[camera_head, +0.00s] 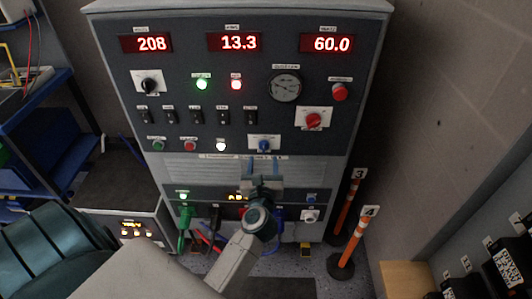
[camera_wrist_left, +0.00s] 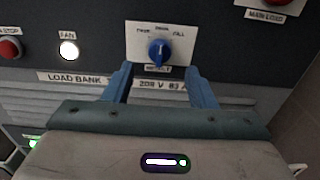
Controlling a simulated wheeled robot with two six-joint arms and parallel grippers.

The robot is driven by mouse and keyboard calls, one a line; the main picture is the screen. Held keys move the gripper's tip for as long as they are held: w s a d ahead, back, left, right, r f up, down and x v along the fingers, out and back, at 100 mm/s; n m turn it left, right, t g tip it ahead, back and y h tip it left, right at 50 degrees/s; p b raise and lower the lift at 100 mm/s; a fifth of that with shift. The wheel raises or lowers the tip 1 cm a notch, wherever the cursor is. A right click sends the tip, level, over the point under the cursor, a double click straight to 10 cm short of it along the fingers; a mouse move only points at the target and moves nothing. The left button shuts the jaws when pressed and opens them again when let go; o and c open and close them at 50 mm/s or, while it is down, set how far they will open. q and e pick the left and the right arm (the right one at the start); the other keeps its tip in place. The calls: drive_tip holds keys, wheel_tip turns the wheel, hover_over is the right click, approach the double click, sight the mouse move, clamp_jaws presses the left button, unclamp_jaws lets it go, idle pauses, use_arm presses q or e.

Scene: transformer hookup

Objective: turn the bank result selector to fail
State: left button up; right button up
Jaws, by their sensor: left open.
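The bank result selector (camera_head: 263,146) is a blue knob on a white plate, low on the dark panel of the load bank cabinet. In the left wrist view the blue knob (camera_wrist_left: 159,52) stands roughly upright, toward the middle label, with the FAIL label at upper right. My left gripper (camera_head: 263,167) is in front of the cabinet, just below the selector. In the left wrist view my left gripper (camera_wrist_left: 160,78) has its two blue fingers spread, tips below and to either side of the knob, with nothing between them. My right gripper is not in view.
The main load knob (camera_head: 313,120) is red, up and right of the selector. The lit white fan button (camera_head: 221,146) is to its left. Cables plug in lower down; a green plug (camera_head: 185,216) shows. Orange posts (camera_head: 349,236) stand right of the cabinet.

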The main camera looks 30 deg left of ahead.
sight(264, 150)
use_arm(q)
drive_tip(key=x, duration=0.5)
drive_tip(key=c, duration=1)
